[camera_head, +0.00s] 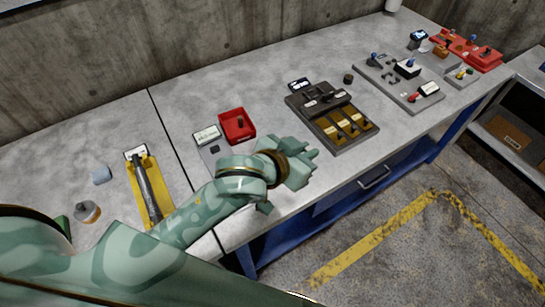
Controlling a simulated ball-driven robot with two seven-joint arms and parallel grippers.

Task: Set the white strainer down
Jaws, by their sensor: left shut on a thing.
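My left arm comes in from the lower left and reaches over the front of the grey workbench (180,95). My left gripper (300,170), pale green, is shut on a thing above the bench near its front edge. The hand hides most of what it holds, so the white strainer's shape cannot be made out. The gripper is to the right of and in front of a red tray (237,125), and to the left of a dark organizer with yellow-brown compartments (308,89). My right gripper is not in view.
A yellow holder with a dark bar (139,179) lies left. A grey board with parts (407,100) and a red rack (484,59) stand far right. Clear bench lies behind the red tray.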

